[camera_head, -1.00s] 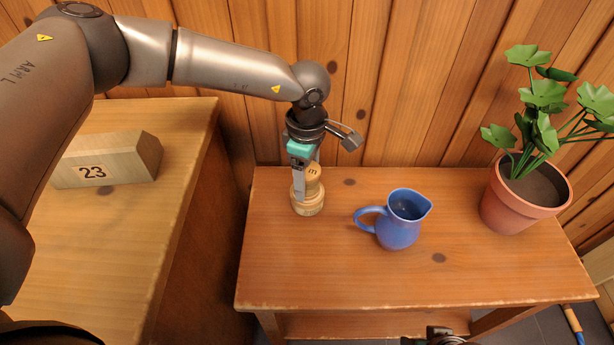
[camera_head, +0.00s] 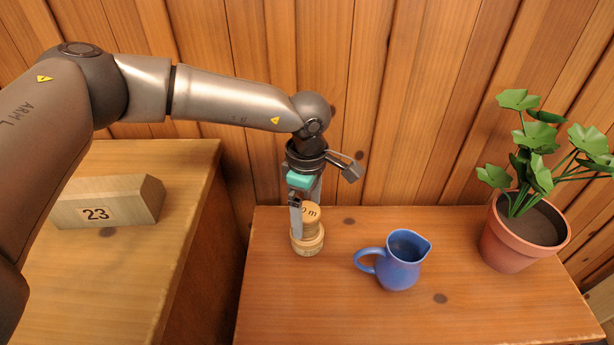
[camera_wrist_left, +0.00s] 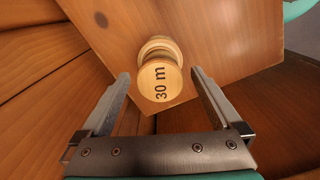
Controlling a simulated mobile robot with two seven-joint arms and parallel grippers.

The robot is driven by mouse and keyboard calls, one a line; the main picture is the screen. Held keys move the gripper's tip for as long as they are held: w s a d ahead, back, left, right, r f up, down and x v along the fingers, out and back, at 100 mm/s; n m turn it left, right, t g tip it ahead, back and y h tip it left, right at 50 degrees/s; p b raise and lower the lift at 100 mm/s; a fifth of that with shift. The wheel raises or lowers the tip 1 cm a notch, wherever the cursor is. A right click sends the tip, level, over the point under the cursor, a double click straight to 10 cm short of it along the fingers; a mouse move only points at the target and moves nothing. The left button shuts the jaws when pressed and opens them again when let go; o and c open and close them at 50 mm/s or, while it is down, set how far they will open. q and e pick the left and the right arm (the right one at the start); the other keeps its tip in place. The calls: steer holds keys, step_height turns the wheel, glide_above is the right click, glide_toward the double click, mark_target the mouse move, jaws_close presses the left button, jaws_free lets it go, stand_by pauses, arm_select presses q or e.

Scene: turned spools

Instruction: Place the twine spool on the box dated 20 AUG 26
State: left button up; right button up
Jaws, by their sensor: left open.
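A pale turned wooden spool (camera_head: 308,240) stands upright on the table at its back left. Its top end is marked "30 m" in the left wrist view (camera_wrist_left: 160,82); no twine is clearly visible on it. My left gripper (camera_head: 304,222) points down at the spool and partly covers it. Its fingers (camera_wrist_left: 160,76) are apart in the left wrist view, one on each side of the spool, with visible gaps. A wooden block marked "23" (camera_head: 130,204) lies on the left-hand surface. No box dated 20 AUG 26 is readable. My right gripper is not in view.
A blue jug (camera_head: 400,265) stands right of the spool, handle towards it. A potted plant (camera_head: 520,240) stands at the table's right. The table (camera_head: 345,315) is bare in front. A gap separates it from the left-hand surface (camera_head: 110,285). A plank wall stands behind.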

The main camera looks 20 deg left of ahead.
mark_target(307, 212)
arm_select(q)
step_height(307, 212, up, 9)
steer(key=p, duration=0.2)
steer(key=shift+r+p, duration=0.2)
steer(key=shift+p, duration=0.1)
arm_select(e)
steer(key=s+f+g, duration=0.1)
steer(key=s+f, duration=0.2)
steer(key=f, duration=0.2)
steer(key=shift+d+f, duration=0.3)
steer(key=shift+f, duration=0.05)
